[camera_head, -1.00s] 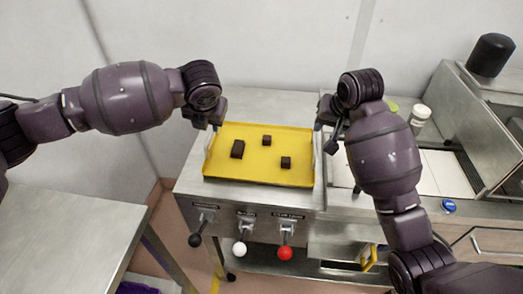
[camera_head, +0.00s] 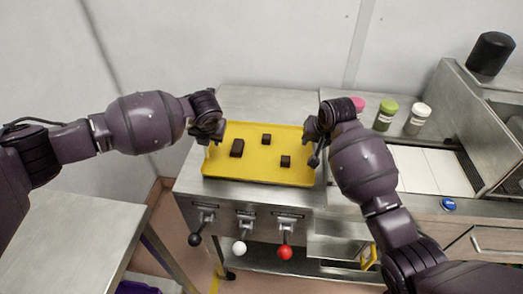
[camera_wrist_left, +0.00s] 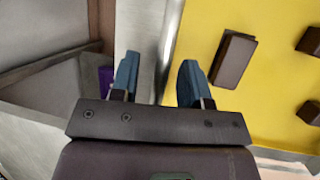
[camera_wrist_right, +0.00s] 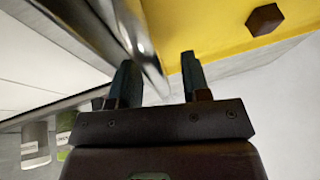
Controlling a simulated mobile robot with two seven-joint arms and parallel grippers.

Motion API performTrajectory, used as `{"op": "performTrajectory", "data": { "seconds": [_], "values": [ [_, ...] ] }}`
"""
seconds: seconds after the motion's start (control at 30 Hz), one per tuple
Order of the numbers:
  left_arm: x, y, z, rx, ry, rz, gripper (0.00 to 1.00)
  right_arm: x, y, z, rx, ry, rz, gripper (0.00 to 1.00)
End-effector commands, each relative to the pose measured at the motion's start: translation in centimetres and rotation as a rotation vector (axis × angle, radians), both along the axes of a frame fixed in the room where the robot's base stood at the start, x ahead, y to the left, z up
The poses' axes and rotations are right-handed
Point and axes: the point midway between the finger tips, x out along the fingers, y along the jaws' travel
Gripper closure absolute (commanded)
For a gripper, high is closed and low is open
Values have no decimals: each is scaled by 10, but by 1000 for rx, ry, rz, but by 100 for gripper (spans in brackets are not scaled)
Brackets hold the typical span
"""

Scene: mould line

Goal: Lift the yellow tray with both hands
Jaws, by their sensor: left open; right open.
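The yellow tray (camera_head: 262,168) lies flat on the steel counter and carries three dark brown blocks, one of them at its left (camera_head: 237,148). My left gripper (camera_wrist_left: 158,80) is open at the tray's left edge. In the left wrist view the tray's metal side handle (camera_wrist_left: 169,45) runs up between its fingers. My right gripper (camera_wrist_right: 158,75) is open at the right edge. In the right wrist view the metal handle (camera_wrist_right: 140,40) lies between the fingertips. I cannot tell whether any finger touches the tray.
Three levers with black, white (camera_head: 239,248) and red (camera_head: 285,253) knobs stick out below the counter front. Jars with pink, green (camera_head: 385,114) and white (camera_head: 418,117) lids stand at the right. A steel table (camera_head: 70,235) stands at the left front.

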Motion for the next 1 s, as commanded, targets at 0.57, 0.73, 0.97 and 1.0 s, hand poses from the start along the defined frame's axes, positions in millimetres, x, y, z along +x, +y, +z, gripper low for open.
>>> {"op": "performTrajectory", "data": {
  "seconds": [0.57,0.73,0.97,1.0],
  "values": [
    [0,0,-1,0,0,0,100,0,0,0,0,-1,0,100],
    [0,0,-1,1,0,0,100,0,0,0,0,-1,0,100],
    [1,0,0,0,-1,1,100,1,0,0,0,-2,0,100],
    [1,0,1,0,-2,1,100,1,0,1,0,-2,0,100]
  ]
}}
